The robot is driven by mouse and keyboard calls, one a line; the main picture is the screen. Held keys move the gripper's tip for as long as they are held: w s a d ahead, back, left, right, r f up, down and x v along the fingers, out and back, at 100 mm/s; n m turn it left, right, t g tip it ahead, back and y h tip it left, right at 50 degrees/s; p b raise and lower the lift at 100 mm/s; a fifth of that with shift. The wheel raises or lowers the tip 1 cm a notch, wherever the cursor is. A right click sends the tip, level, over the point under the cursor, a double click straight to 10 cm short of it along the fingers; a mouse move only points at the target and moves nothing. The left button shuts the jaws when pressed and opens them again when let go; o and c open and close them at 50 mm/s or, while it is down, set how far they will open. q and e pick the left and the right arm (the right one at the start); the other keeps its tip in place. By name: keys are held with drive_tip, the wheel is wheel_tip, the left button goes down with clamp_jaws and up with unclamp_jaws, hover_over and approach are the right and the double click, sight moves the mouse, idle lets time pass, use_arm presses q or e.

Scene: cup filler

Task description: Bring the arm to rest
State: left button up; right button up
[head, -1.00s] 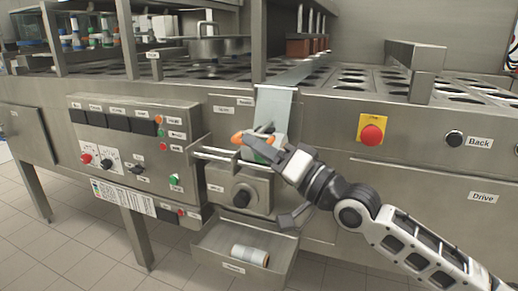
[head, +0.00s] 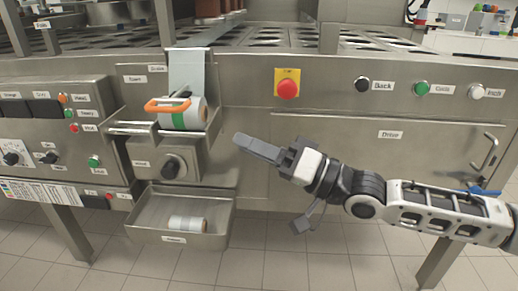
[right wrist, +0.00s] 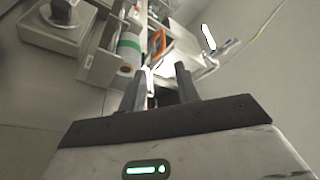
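My right arm comes in from the right in the head view. Its gripper (head: 248,146) is in the air in front of the machine, pointing left, empty. In the right wrist view the two fingers (right wrist: 160,84) stand apart with a gap between them. The gripper is to the right of the roll with a green band (head: 182,116) and its orange handle (head: 167,105), not touching them. The roll (right wrist: 129,50) and orange handle (right wrist: 157,44) also show in the right wrist view. My left gripper is not in view.
A metal tray (head: 137,231) holding a small roll (head: 187,223) is below left of the gripper. A knob box (head: 172,167) juts out above it. A red stop button (head: 288,89) and other buttons line the panel. A bent handle (head: 487,152) sticks out at right.

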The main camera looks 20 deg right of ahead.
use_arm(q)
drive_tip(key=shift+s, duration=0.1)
use_arm(e)
drive_tip(key=shift+s+d+f, duration=0.1)
drive_tip(key=shift+s+d, duration=0.3)
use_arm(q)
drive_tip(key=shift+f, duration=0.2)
